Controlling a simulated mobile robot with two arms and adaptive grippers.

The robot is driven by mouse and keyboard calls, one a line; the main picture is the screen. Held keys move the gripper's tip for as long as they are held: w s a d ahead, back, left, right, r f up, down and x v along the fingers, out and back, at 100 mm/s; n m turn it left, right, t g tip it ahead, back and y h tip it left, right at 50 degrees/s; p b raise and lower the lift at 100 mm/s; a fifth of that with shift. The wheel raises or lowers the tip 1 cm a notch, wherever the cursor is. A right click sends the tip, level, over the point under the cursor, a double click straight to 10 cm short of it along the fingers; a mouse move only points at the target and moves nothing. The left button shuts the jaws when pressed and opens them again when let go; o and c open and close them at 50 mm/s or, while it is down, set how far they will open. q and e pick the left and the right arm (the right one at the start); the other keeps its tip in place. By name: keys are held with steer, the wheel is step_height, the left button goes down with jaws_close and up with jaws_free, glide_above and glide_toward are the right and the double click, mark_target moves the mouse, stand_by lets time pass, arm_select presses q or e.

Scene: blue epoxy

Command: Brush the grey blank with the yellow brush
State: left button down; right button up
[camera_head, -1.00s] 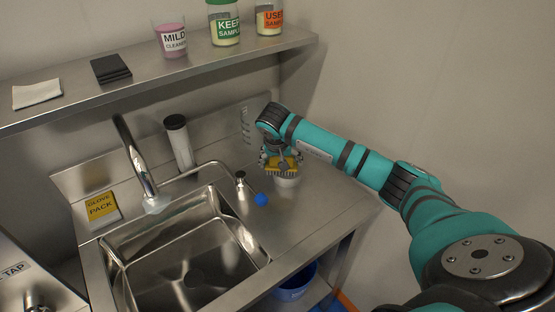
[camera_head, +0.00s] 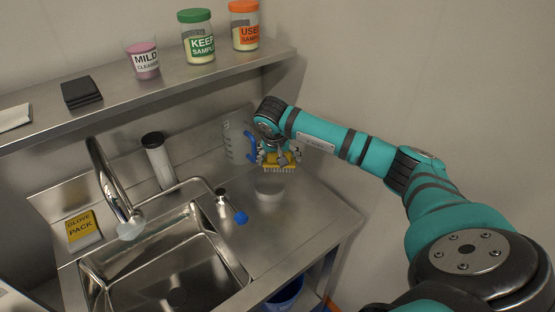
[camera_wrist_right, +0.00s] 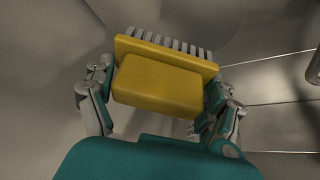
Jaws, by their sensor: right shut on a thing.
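The yellow brush (camera_head: 279,169) with pale bristles is held in my right gripper (camera_head: 278,158). In the right wrist view the brush's yellow block (camera_wrist_right: 160,80) sits between the two fingers of the gripper (camera_wrist_right: 158,95), bristles pointing away from the palm. The grey blank (camera_head: 270,188), a small round light-grey piece, stands on the steel counter right of the sink. The brush is above the blank, with a gap between bristles and blank in the head view. My left gripper is not in view.
A steel sink (camera_head: 165,270) with a tap (camera_head: 112,185) lies left of the blank. A clear jug with a blue handle (camera_head: 250,147) is behind the gripper. A shelf (camera_head: 200,83) with jars runs above.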

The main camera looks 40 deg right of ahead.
steer(key=shift+r, duration=0.65)
steer(key=shift+d+r+p, duration=0.25)
steer(key=shift+r+p, duration=0.4)
steer(key=shift+p, duration=0.1)
steer(key=shift+r+p, duration=0.35)
steer(key=shift+r, duration=0.2)
steer(key=shift+a+r, duration=0.15)
